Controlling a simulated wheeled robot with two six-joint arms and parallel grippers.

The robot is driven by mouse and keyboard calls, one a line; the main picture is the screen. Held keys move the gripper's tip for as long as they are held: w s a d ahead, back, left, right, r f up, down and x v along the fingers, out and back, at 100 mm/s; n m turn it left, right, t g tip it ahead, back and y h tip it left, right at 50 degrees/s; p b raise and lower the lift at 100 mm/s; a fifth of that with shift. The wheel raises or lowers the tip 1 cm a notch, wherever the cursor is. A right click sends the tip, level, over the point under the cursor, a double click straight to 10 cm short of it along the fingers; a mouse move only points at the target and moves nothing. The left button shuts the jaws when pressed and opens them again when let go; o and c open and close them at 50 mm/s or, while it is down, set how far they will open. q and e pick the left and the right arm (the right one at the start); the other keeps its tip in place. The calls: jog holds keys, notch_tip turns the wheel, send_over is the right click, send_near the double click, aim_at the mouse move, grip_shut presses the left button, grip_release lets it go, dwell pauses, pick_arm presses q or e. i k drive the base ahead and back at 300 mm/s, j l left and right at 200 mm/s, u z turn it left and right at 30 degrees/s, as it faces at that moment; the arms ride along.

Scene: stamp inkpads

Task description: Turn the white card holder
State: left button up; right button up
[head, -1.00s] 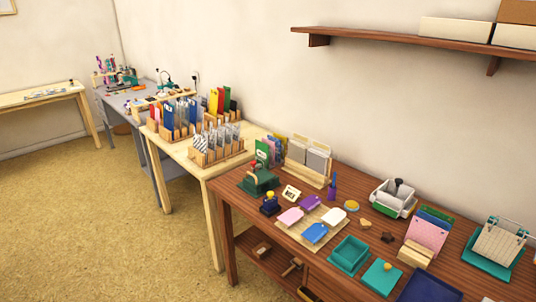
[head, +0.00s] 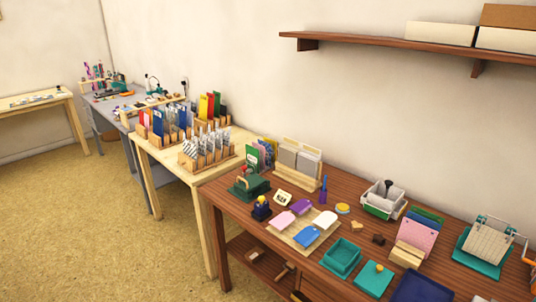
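A small white card stand with dark marks (head: 283,198) is on the brown wooden table (head: 325,212), between the green stamp press (head: 249,183) and the tags. Behind it is a wooden rack (head: 292,178) with upright grey and cream cards. I cannot tell for sure which of these is the white card holder. A white tray (head: 372,203) with a dark-handled tool stands further right. Neither of my grippers is in view.
Coloured tags lie on a cream mat (head: 287,236). A teal tray (head: 342,257), a teal box (head: 374,280) and a pink card in a wooden block (head: 412,255) crowd the table's right. A shelf (head: 390,52) hangs above. Cork-coloured floor (head: 110,230) is clear at left.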

aim_at(389, 202)
jog(key=i, duration=0.3)
jog(key=i+z, duration=0.25)
jog(key=z, duration=0.2)
jog(key=i+j+z, duration=0.15)
jog(key=z, duration=0.3)
jog(key=i, duration=0.1)
